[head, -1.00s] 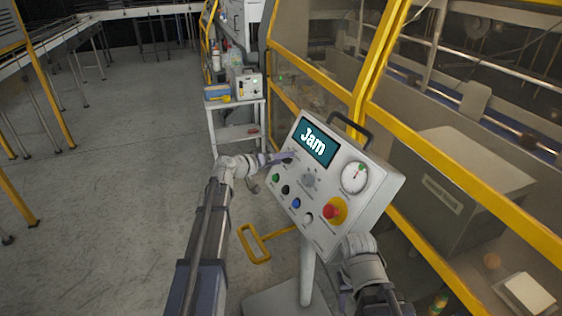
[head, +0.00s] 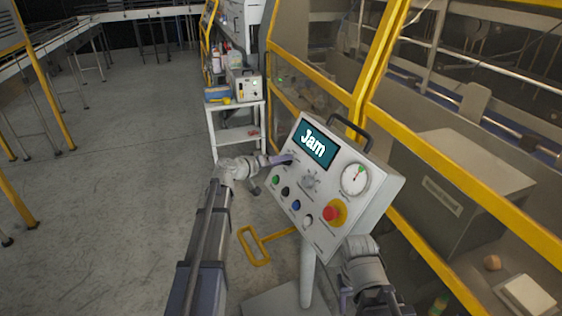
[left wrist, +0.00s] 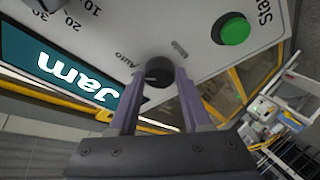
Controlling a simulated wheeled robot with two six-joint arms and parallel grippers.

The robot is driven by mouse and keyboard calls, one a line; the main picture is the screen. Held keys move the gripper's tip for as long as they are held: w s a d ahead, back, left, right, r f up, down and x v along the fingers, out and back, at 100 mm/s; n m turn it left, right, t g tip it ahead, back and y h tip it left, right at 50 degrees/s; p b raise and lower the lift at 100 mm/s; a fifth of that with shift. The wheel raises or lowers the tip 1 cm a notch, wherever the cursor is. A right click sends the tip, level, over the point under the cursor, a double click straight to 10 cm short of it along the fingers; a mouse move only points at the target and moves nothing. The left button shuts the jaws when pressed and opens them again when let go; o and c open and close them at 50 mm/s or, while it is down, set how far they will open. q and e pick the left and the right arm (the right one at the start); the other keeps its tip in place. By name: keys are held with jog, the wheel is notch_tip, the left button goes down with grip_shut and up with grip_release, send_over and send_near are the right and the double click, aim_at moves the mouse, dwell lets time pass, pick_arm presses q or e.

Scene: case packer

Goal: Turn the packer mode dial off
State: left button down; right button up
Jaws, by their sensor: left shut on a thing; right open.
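The control panel (head: 322,200) is a tilted white box on a post, with a screen reading "Jam" (head: 313,143). The mode dial is a round black knob (left wrist: 158,72) in the left wrist view, with "Auto" printed beside it and a short grey mark on its other side. My left gripper (head: 284,159) reaches the panel's upper left, below the screen. In the left wrist view its two purple fingers are shut on the dial, one on each side. Where the dial points is hard to tell. My right gripper (head: 346,296) is low, below the panel's right corner, mostly hidden, and empty.
The panel also carries a green button (head: 276,180), a grey knob (head: 310,180), a gauge (head: 355,178) and a red emergency stop (head: 332,213). A yellow-framed guard (head: 400,135) stands close behind. A white cart (head: 236,105) is further back.

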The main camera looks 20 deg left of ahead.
dwell(0.3)
pick_arm(q)
jog(key=n+p, duration=0.1)
jog(key=n+y, duration=0.1)
jog(key=n, duration=0.1)
jog(key=n+p, duration=0.1)
jog(key=n, duration=0.1)
jog(key=shift+d+r+y+p, duration=0.15)
jog(key=shift+r+y+p, duration=0.1)
jog(key=shift+y+p, duration=0.1)
jog(key=n+g+y+p, duration=0.1)
jog(key=n+p, duration=0.2)
jog(key=n, duration=0.2)
jog(key=shift+r+n, duration=0.15)
jog(key=shift+n, duration=0.25)
jog(key=n+g+p, duration=0.1)
jog(key=n, duration=0.1)
jog(key=n+g+p, duration=0.1)
jog(key=n+p, duration=0.1)
jog(key=n, duration=0.1)
jog(key=shift+w+r+y, duration=0.1)
jog(key=shift+y, duration=0.25)
jog(key=shift+n+g+p, duration=0.7)
jog(key=shift+n, duration=1.3)
jog(key=shift+c, duration=1.8)
grip_release()
